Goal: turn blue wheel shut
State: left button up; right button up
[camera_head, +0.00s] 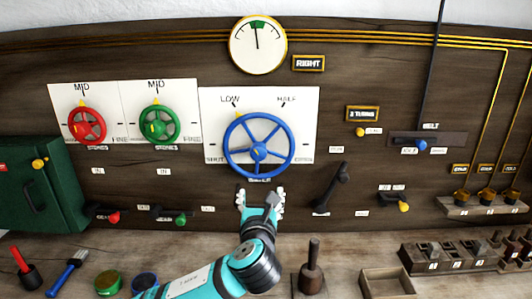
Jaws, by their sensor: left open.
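The blue wheel (231,158) is a spoked handwheel on a white plate (306,108) in the middle of the dark wooden panel. The plate reads LOW at upper left, HALF at upper right, SHUT at lower left and what looks like OPEN at lower right. A small yellow mark (238,116) shows at the wheel's upper left, near LOW. My left gripper (261,192) is open and empty, just below the wheel, with its fingers pointing up at the panel. It appears apart from the rim. My right gripper is not in view.
Red (76,127) and green (147,130) wheels sit to the left. A black lever (333,185) is close at right. A gauge (258,52) hangs above.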

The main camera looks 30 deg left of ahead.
aim_at(258, 155)
pick_arm(q)
jog(key=shift+m+t+y, duration=0.3)
jog(key=shift+m+y, duration=0.1)
jog(key=shift+m, duration=0.5)
jog(key=r+p+x, duration=0.1)
jog(key=x, duration=0.4)
jog(key=r+p+x, duration=0.1)
jog(key=x, duration=0.5)
jog(key=r+p+x, duration=0.1)
jog(key=x, duration=0.4)
jog(key=shift+a+r, duration=0.3)
jog(key=shift+a, duration=0.15)
jog(key=shift+w+a, duration=0.35)
jog(key=shift+w, duration=0.2)
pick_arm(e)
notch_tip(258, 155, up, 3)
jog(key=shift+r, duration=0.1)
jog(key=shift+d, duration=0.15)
pick_arm(q)
jog(key=shift+c, duration=0.5)
jog(key=c, duration=1.1)
